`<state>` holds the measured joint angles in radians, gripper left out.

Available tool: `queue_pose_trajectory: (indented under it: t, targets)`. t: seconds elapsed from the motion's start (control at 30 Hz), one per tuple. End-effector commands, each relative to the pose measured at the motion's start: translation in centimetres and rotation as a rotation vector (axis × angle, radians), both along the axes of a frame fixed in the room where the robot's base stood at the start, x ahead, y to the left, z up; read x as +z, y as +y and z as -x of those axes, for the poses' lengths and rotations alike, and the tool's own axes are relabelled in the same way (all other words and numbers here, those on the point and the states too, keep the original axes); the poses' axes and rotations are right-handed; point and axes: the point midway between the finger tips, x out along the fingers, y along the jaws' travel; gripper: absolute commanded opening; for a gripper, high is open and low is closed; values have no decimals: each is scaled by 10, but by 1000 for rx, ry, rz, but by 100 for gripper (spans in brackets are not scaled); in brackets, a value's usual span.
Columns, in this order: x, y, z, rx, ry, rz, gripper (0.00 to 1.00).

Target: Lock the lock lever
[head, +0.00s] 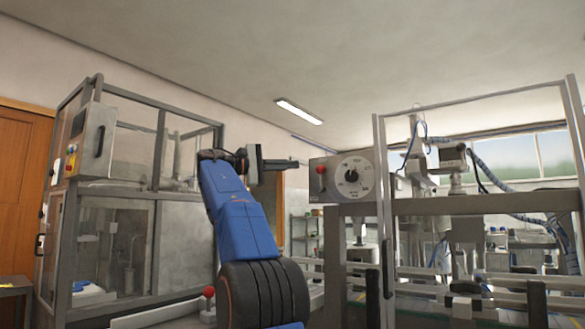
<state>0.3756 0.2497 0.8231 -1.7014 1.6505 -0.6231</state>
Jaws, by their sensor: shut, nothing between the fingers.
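A short lever with a red ball knob (321,170) stands at the left side of a grey dial box (349,192). The box carries a round white scale with a black knob (351,176). My gripper (298,163) is shut and empty. It points right, just left of the box and close to the red knob in the picture; I cannot tell the gap in depth. A second red ball knob (209,291) on a short lever shows low in front, left of my arm. No label shows which one is the lock lever.
A glazed cabinet (130,150) with a control box (90,140) stands on the left. Open air lies above my gripper.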

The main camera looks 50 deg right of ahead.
Motion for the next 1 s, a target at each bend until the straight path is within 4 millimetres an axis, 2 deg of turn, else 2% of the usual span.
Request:
queue_pose_trajectory:
  t: [0.53,0.7,1.0]
  targets:
    - [9,65,-36,2,-2,1,0]
    - [10,75,-42,2,1,-1,0]
    - [10,76,-42,1,0,0,0]
